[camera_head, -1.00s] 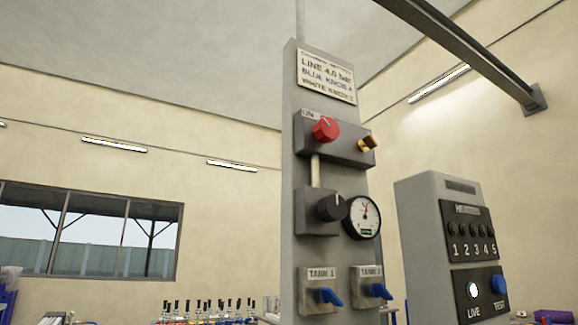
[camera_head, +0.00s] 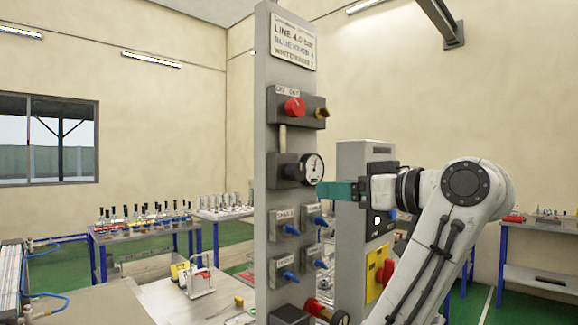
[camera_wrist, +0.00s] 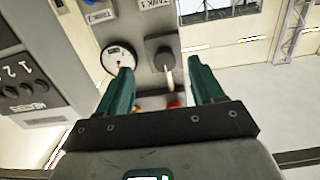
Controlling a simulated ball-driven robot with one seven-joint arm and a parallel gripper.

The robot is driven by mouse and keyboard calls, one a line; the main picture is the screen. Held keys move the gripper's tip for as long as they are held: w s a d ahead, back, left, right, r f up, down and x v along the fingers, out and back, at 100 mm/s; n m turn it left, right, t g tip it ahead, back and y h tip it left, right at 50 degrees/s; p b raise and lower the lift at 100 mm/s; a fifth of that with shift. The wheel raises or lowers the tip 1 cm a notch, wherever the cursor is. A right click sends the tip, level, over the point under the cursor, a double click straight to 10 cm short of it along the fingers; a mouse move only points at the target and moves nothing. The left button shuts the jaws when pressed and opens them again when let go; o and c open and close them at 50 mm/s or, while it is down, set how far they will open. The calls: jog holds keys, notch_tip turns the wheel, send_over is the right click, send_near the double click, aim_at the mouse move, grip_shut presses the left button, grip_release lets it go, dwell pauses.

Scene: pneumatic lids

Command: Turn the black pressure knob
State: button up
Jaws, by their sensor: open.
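The black pressure knob (camera_head: 290,171) sits on a grey box on the upright panel (camera_head: 262,130), just left of the round gauge (camera_head: 313,169). In the wrist view, which is turned over, the knob (camera_wrist: 159,52) shows beyond and between my fingertips, with the gauge (camera_wrist: 118,60) beside the left finger. My gripper (camera_head: 322,190) has green fingers and is open and empty; it is at the right side of the panel, just below the gauge. The wrist view shows my gripper (camera_wrist: 160,70) with its fingers wide apart. I cannot tell the exact gap to the knob.
Above are a red knob (camera_head: 294,107) and a brass fitting (camera_head: 321,113). Blue valve handles (camera_head: 291,229) stick out below. A grey control box (camera_head: 352,160) stands behind my arm. A bench with bottles (camera_head: 140,228) is at the back left.

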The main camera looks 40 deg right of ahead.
aim_at(301, 171)
jog(key=shift+t, duration=0.3)
jog(key=w+r, duration=0.1)
jog(key=w, duration=0.2)
jog(key=w+r+p, duration=0.1)
jog(key=w, duration=0.2)
jog(key=w+r, duration=0.1)
jog(key=w, duration=0.3)
jog(key=shift+a+p, duration=0.25)
jog(key=shift+p, duration=0.1)
jog(key=shift+s, duration=0.1)
jog(key=c, duration=1)
jog(key=shift+f+n+b, duration=0.1)
jog(key=shift+n+b, duration=0.25)
jog(key=shift+n, duration=0.05)
